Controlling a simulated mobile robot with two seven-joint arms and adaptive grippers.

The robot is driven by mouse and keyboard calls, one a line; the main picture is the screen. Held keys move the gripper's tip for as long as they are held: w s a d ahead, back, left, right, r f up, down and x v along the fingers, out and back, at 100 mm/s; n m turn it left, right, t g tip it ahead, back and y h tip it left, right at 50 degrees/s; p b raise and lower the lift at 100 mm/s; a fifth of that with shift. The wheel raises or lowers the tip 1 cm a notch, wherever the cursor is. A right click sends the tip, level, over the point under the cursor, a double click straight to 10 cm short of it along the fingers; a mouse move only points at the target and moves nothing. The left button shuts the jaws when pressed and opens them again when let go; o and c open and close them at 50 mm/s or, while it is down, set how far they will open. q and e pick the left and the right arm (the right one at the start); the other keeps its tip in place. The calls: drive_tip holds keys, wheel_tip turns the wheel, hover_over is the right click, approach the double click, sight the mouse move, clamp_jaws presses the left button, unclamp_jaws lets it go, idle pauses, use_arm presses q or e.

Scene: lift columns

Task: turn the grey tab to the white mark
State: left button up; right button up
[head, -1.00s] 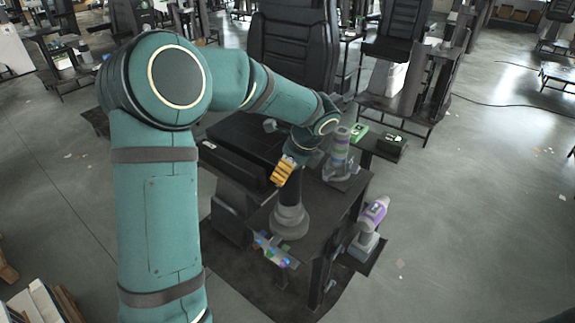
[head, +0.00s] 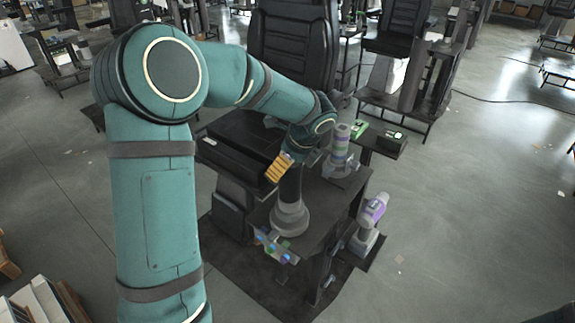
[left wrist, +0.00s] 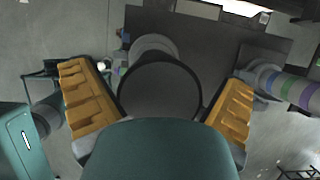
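A dark lift column (head: 290,186) stands upright in a round grey collar (head: 290,217) on a dark table (head: 330,195). My left gripper (head: 285,165) is at the column's upper end; one orange finger pad shows there. In the left wrist view, my left gripper (left wrist: 158,102) is open, with its two orange pads wide apart. The column's round dark end (left wrist: 160,90) lies between them in the picture, with gaps on both sides. The grey collar (left wrist: 153,46) shows behind it. I cannot make out the grey tab or the white mark. My right gripper is not in view.
A banded column (head: 341,145) stands at the table's back right. A purple and grey tool (head: 373,210) stands on a side shelf. A strip with coloured knobs (head: 276,248) is at the table's front. A black seat (head: 295,45) stands behind. Open floor lies right.

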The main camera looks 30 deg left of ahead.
use_arm(q)
drive_tip(key=shift+d, duration=0.1)
drive_tip(key=v, duration=1.2)
drive_tip(key=s+d+f+n+h+b, duration=0.1)
drive_tip(key=d+f+n+h, duration=0.1)
drive_tip(key=d+f, duration=0.5)
drive_tip(key=s+d+f+n+h+b, duration=0.1)
drive_tip(key=s+d+f+n+h, duration=0.15)
drive_tip(key=f, duration=0.85)
drive_tip(key=s+d+f+n+h+b, duration=0.1)
drive_tip(key=d+f+n+h, duration=0.2)
drive_tip(key=f, duration=0.6)
drive_tip(key=s+d+f+n, duration=0.2)
drive_tip(key=s+f+n, duration=0.3)
drive_tip(key=f+n, duration=0.1)
drive_tip(key=s+d+f+n+t+b, duration=0.1)
drive_tip(key=s+d+f+n, duration=0.2)
drive_tip(key=s+f+n, duration=0.3)
wheel_tip(320, 180, down, 3)
drive_tip(key=shift+s+d+r+n+t+h+b, duration=0.15)
drive_tip(key=shift+s+r+n+t+h+b, duration=0.15)
drive_tip(key=shift+n+h, duration=0.25)
